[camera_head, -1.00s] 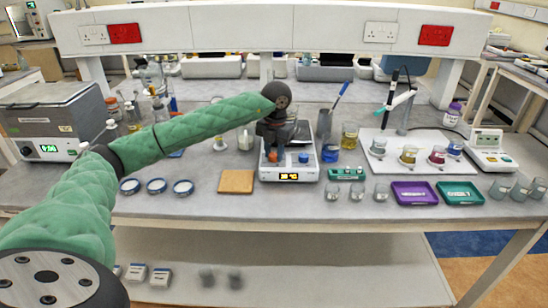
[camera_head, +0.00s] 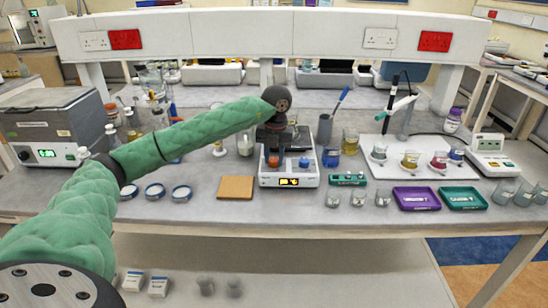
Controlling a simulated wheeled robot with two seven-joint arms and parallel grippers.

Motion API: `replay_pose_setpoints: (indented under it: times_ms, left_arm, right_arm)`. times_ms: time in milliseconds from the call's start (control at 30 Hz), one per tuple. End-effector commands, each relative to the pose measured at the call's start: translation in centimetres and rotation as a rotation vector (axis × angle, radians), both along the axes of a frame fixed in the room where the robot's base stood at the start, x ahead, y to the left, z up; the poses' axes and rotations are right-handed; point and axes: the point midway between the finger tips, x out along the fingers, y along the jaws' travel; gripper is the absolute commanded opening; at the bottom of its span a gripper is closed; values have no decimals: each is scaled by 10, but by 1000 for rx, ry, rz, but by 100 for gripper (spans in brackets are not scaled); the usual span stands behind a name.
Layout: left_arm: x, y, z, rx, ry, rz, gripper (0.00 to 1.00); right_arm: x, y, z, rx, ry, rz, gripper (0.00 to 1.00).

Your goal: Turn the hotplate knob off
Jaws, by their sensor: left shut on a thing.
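The hotplate (camera_head: 268,180) is a white unit with a small lit display on its front, at the middle of the bench; the display is too small to read surely. An orange-red knob (camera_head: 273,162) shows at its left and a blue knob (camera_head: 304,163) at its right. My left arm reaches in from the left, and my left gripper (camera_head: 273,153) points down at the orange-red knob. It is shut on that knob, though the fingers are dark and partly hidden by the wrist. My right gripper is not in view.
A wooden tile (camera_head: 236,188) and several small dishes lie left of the hotplate. A blue beaker (camera_head: 331,157), a green rack (camera_head: 347,179) and glass beakers stand close on its right. Purple (camera_head: 416,198) and teal (camera_head: 461,198) trays lie further right. A shelf spans the back.

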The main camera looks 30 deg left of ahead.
Motion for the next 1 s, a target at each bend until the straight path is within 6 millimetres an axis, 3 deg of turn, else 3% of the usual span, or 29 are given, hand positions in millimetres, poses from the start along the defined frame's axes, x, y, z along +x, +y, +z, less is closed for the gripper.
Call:
replay_pose_setpoints:
  times_ms: [67,100,200,567,1000]
  left_arm:
    - [1,1,2,1,-4,2,7]
    - [1,1,2,1,-4,2,36]
    - [1,1,2,1,-3,2,52]
    - [1,0,5,0,-2,0,52]
    - [2,-2,65,-1,-4,1,52]
  right_arm:
    - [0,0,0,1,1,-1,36]
    - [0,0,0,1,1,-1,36]
    - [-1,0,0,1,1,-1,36]
    - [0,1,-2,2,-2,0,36]
    - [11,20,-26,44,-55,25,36]
